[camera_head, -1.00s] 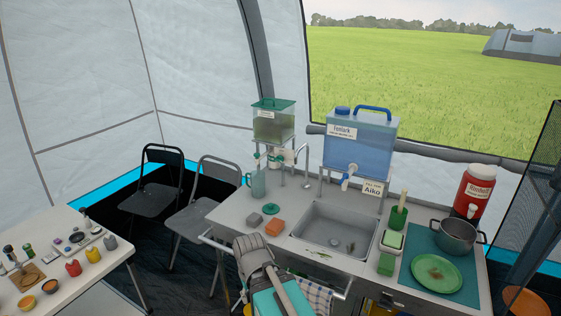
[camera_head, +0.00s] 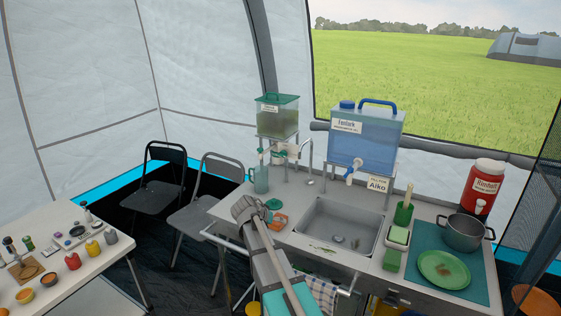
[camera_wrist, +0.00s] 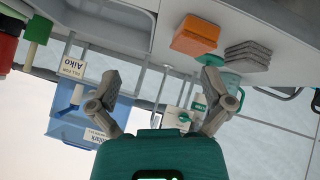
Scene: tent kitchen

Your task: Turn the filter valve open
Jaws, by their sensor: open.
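The green-lidded filter tank (camera_head: 277,117) stands on a raised stand at the back left of the counter. Small green and white valve fittings (camera_head: 279,154) are below it; their exact handle angle is too small to tell. A teal jug (camera_head: 259,180) stands beneath, to their left. In the wrist view, which is upside down, the green and white fittings (camera_wrist: 184,117) show beyond my right finger, close to the jug (camera_wrist: 231,78). My gripper (camera_wrist: 164,92) is open and empty. In the head view, my gripper (camera_head: 244,208) is above the counter's front left, short of the valve.
The blue water tank (camera_head: 362,137) with its white tap stands right of the filter. The sink (camera_head: 338,228) lies in front of it. An orange block (camera_wrist: 196,36) and a grey stack (camera_wrist: 247,56) lie on the counter near my gripper. Two folding chairs stand left.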

